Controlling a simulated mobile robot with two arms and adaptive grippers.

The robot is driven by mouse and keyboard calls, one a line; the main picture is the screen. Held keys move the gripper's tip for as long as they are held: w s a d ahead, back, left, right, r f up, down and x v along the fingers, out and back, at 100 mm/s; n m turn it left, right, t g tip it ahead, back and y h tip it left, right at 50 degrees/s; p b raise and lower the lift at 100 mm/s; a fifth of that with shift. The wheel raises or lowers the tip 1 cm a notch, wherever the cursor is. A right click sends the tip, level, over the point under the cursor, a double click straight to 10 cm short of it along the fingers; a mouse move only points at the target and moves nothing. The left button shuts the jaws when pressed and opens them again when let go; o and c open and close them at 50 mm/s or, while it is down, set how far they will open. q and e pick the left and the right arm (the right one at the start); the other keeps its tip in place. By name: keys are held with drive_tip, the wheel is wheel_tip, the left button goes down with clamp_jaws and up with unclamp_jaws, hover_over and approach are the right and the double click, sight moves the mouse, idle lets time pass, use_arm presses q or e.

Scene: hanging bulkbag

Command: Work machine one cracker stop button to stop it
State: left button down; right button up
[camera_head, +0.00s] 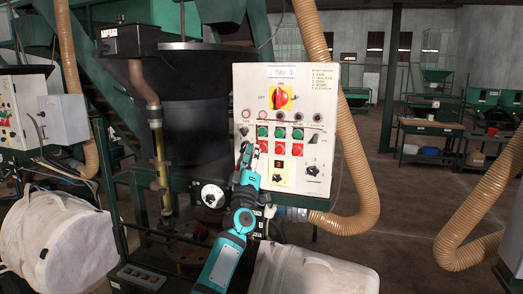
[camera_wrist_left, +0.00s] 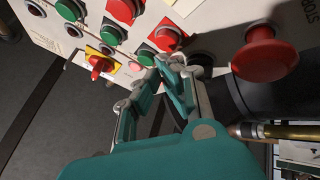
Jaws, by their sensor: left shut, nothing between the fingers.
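The white control panel marked No. 1 (camera_head: 310,100) stands upright in the middle of the head view. It carries a row of green buttons (camera_head: 280,133) above a row of red buttons (camera_head: 280,149). My left gripper (camera_head: 246,150) is shut and empty at the panel's left part and hides some of its face. In the left wrist view, the closed fingertips (camera_wrist_left: 160,70) are close to a red button (camera_wrist_left: 166,38) and a green button (camera_wrist_left: 146,55). I cannot tell whether they touch the panel. A large red mushroom button (camera_wrist_left: 262,55) is to their right. My right gripper is not in view.
A red rotary switch (camera_head: 282,98) on a yellow plate is high on the panel. A tan corrugated hose (camera_head: 352,170) runs behind the panel's right edge. A black hopper (camera_head: 195,105) is behind it to the left. A white bulk bag (camera_head: 60,240) is at lower left.

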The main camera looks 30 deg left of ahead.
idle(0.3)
use_arm(q)
drive_tip(key=shift+w+a+b, duration=0.1)
drive_tip(key=shift+w+b, duration=0.3)
drive_tip(key=shift+w, duration=0.05)
drive_tip(key=shift+w+a+b, duration=0.15)
drive_tip(key=shift+w+b, duration=0.2)
drive_tip(key=shift+b, duration=0.15)
idle(0.6)
drive_tip(key=shift+r, duration=0.1)
drive_tip(key=shift+s+d+p, duration=0.3)
drive_tip(key=shift+s+p, duration=0.5)
drive_tip(key=shift+p, duration=0.1)
